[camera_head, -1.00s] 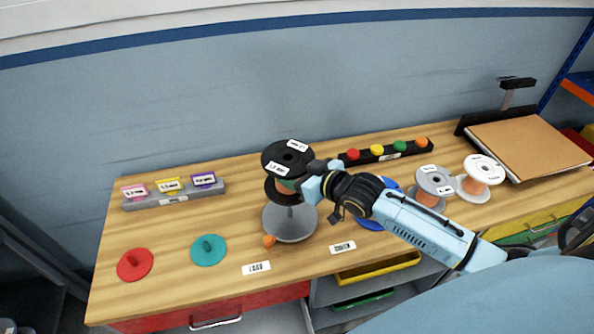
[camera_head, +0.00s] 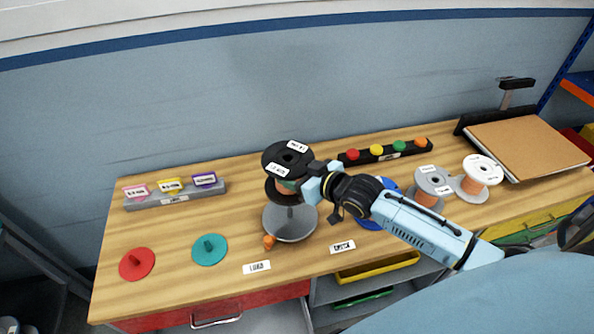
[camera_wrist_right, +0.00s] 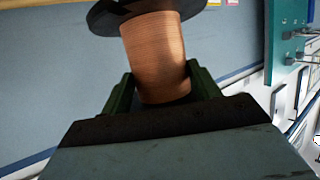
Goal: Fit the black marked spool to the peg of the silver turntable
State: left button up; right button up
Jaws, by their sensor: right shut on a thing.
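The black marked spool (camera_head: 288,160) has black flanges with white labels and a copper winding. It is upright in my right gripper (camera_head: 306,186), directly above the silver turntable (camera_head: 290,224). The turntable is a grey disc with a thin upright peg (camera_head: 290,212), whose top is hidden by the spool. I cannot tell whether the peg tip is inside the spool's bore. In the right wrist view the green fingers of the gripper (camera_wrist_right: 163,92) are shut on the copper winding (camera_wrist_right: 153,50). My left gripper is not in view.
A red turntable (camera_head: 137,264), a teal one (camera_head: 209,249) and a partly hidden blue one (camera_head: 374,221) stand on the wooden table (camera_head: 180,295). An orange knob (camera_head: 269,242) is at the silver disc's front edge. Grey-flanged (camera_head: 431,185) and white (camera_head: 480,176) spools stand right.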

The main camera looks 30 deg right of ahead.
dwell(0.5)
jog(key=shift+f+b, duration=0.7)
jog(key=shift+f, duration=0.7)
jog(key=shift+p, duration=0.3)
jog(key=shift+f, duration=0.2)
jog(key=shift+f+b, duration=0.8)
jog(key=shift+f, duration=0.5)
dwell(0.5)
jog(key=shift+f, duration=0.15)
dwell(0.3)
jog(key=shift+w+f+b, duration=0.1)
jog(key=shift+f+b, duration=0.55)
jog(key=shift+f, duration=0.65)
